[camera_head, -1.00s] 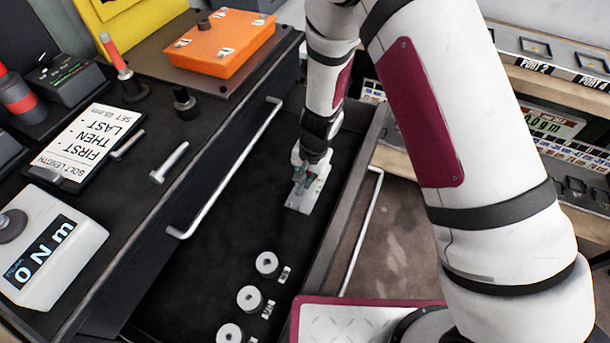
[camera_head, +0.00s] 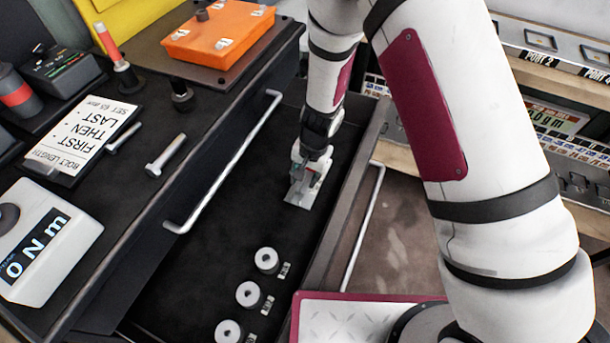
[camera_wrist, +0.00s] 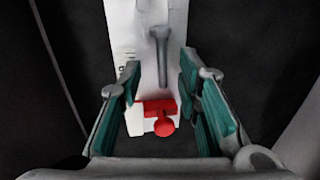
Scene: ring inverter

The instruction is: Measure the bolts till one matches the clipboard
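The clipboard (camera_head: 82,135) lies on the bench at the left; its sheet reads "BOLT LENGTH", "FIRST - THEN LAST" and a small set line that I cannot read surely. A silver bolt (camera_head: 165,155) lies to its right, and a smaller rod-like piece (camera_head: 124,138) lies at the clipboard's edge. My gripper (camera_head: 303,180) is down in the open drawer over a pale flat plate (camera_head: 300,198). In the wrist view my gripper (camera_wrist: 163,92) is open, its teal fingers either side of the plate. A grey bolt-shaped piece (camera_wrist: 161,55) and a red part (camera_wrist: 160,118) show on the plate between them.
The drawer (camera_head: 215,235) is dark inside, with three grey round pieces (camera_head: 249,294) and small labels near its front. Its wall and handle (camera_head: 362,230) are close to my arm. An orange box (camera_head: 218,35) and a white "0 Nm" device (camera_head: 45,250) sit on the bench.

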